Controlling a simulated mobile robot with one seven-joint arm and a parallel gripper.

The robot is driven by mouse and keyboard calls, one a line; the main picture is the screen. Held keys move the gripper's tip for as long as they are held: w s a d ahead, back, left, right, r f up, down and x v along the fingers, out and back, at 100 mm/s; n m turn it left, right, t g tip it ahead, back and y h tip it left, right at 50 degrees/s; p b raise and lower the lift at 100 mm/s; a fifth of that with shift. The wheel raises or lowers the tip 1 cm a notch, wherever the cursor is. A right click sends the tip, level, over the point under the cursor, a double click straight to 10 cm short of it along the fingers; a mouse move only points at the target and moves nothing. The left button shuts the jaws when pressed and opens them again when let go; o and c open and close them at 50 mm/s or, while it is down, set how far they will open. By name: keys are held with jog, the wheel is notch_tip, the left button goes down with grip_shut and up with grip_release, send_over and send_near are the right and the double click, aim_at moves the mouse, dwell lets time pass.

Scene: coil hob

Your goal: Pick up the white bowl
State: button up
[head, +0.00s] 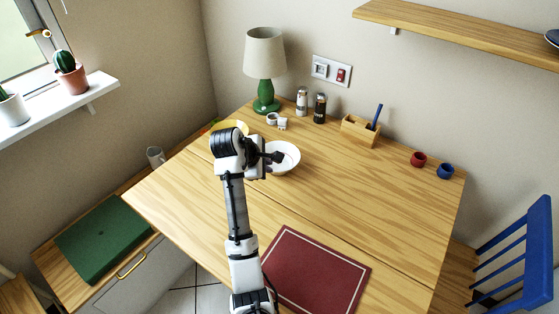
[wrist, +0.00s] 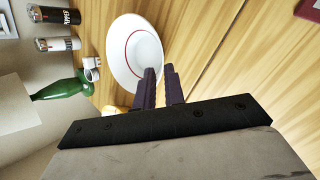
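The white bowl (head: 287,160) stands on the wooden table, just right of my gripper (head: 275,157) in the head view. In the wrist view the bowl (wrist: 135,45) shows a red ring inside. My gripper (wrist: 160,69) has its two dark fingers close together with a narrow gap between them. One finger overlaps the bowl's near rim in the picture and the other lies just outside it. The rim appears level with the gap, but I cannot tell whether the fingers touch it. My arm hides the bowl's left edge in the head view.
A green lamp (head: 265,60), a white cup (head: 272,119), two shakers (head: 320,108) and a pen holder (head: 360,131) stand behind the bowl. A yellow item (head: 243,127) is partly behind my arm. A red mat (head: 315,275) lies in front. The table's right middle is clear.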

aim_at(279, 171)
jog(key=p+x, duration=0.2)
jog(key=x, duration=0.7)
jog(key=shift+f, duration=0.2)
grip_shut()
jog(key=shift+r, duration=0.2)
